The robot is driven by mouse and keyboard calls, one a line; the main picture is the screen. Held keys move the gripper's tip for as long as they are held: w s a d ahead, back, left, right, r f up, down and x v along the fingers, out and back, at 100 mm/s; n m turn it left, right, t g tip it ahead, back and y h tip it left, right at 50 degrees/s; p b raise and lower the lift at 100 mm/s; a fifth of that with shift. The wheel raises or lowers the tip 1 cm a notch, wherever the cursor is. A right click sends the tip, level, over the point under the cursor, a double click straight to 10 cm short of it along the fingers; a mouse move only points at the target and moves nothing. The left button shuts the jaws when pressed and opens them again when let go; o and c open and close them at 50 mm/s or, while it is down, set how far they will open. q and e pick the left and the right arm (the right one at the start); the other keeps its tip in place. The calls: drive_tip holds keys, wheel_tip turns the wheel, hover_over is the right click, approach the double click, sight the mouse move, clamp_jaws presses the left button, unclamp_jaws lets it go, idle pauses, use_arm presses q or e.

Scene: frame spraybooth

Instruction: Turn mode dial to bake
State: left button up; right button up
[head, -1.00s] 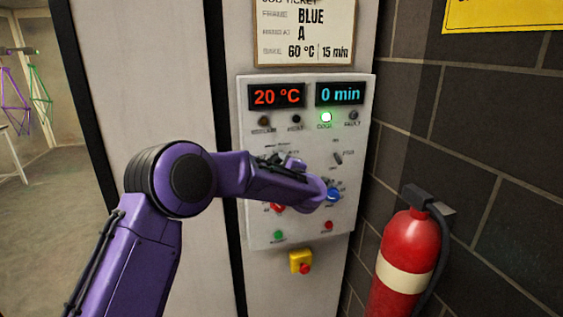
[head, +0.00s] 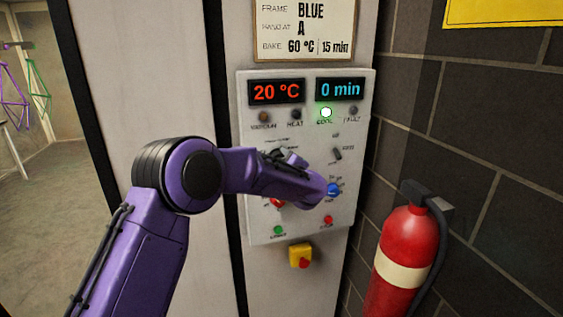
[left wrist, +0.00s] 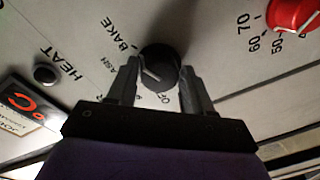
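The mode dial (left wrist: 160,64) is a round black knob with a white mark on its lower left side in the left wrist view. Around it are printed BAKE at upper left, a partly covered label ending in ASH, and OFF below. My left gripper (left wrist: 160,76) has its two fingers spread on either side of the dial; I cannot tell whether they touch it. In the head view my left gripper (head: 287,157) is at the control panel (head: 255,150), and it hides most of the dial. My right gripper is not in view.
A red knob (head: 277,203) and a blue knob (head: 333,190) sit low on the panel near my arm. A yellow emergency-stop box (head: 301,255) is below. A red fire extinguisher (head: 404,254) stands at right. The job ticket (head: 305,30) hangs above the displays.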

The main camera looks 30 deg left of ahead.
use_arm(q)
drive_tip(key=shift+o, duration=1.3)
drive_tip(key=b+v, duration=0.5)
drive_tip(key=v, duration=0.5)
drive_tip(key=shift+d, duration=0.2)
drive_tip(key=shift+s, duration=0.1)
